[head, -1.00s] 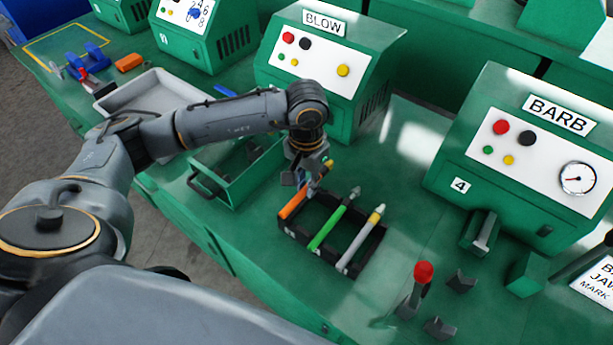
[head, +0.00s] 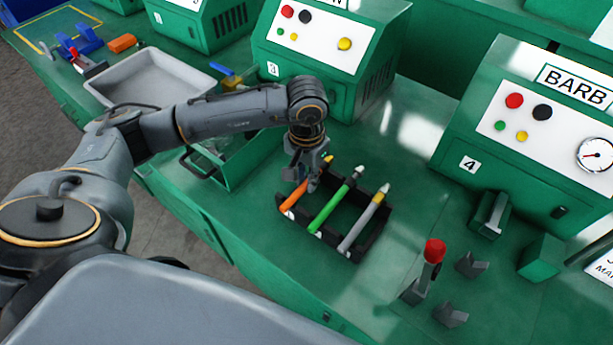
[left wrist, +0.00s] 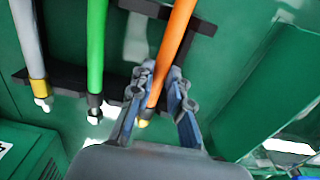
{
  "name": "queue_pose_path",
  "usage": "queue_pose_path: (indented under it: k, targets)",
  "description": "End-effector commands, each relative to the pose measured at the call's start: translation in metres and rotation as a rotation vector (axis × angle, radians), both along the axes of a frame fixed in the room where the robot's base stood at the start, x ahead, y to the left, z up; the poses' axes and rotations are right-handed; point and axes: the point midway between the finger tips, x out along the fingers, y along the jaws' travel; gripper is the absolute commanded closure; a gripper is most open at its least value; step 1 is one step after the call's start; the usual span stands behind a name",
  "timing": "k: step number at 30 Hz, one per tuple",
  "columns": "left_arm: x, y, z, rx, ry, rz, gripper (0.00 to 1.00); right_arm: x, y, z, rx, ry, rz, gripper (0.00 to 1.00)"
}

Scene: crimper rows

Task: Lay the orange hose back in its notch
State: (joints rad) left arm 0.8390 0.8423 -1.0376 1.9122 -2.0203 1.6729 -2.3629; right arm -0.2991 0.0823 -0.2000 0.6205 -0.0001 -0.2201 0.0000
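The orange hose (head: 291,201) lies along the left side of the black rack (head: 362,252), its yellow end toward the back. Whether it is fully down in its notch is hidden by my gripper. My left gripper (head: 311,183) is over the hose near its yellow end. In the left wrist view, the orange hose (left wrist: 177,32) runs between the fingertips of my left gripper (left wrist: 160,72), which look closed onto it. A green hose (head: 329,211) and a grey hose (head: 360,228) rest in the rack to the right. My right gripper is not in view.
A green bin (head: 233,177) stands left of the rack, with a grey tray (head: 190,70) beyond it. The BARB machine (head: 480,168) is at the right. A red-topped lever (head: 434,252) and grey brackets (head: 471,265) stand right of the rack.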

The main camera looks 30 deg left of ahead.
Motion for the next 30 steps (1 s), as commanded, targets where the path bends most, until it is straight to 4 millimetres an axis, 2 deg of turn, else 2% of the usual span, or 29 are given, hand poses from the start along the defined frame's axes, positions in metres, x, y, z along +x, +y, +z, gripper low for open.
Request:
queue_pose_path:
  k: [1, 3, 14, 17, 30]
  targets:
    - [0.000, 0.000, 0.000, 0.000, -0.001, 0.000, 0.70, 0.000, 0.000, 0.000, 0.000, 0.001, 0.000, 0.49]
    - [0.000, 0.000, 0.000, 0.000, -0.001, 0.000, 0.58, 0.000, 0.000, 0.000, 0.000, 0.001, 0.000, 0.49]
    - [0.001, 0.000, 0.004, 0.000, -0.001, 0.000, 0.58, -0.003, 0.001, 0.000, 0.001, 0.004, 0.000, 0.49]
    - [0.002, 0.000, 0.015, -0.001, -0.005, 0.001, 0.58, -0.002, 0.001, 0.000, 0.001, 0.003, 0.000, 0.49]
    - [0.002, 0.000, 0.102, -0.001, -0.004, 0.000, 0.58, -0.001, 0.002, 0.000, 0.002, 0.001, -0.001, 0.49]
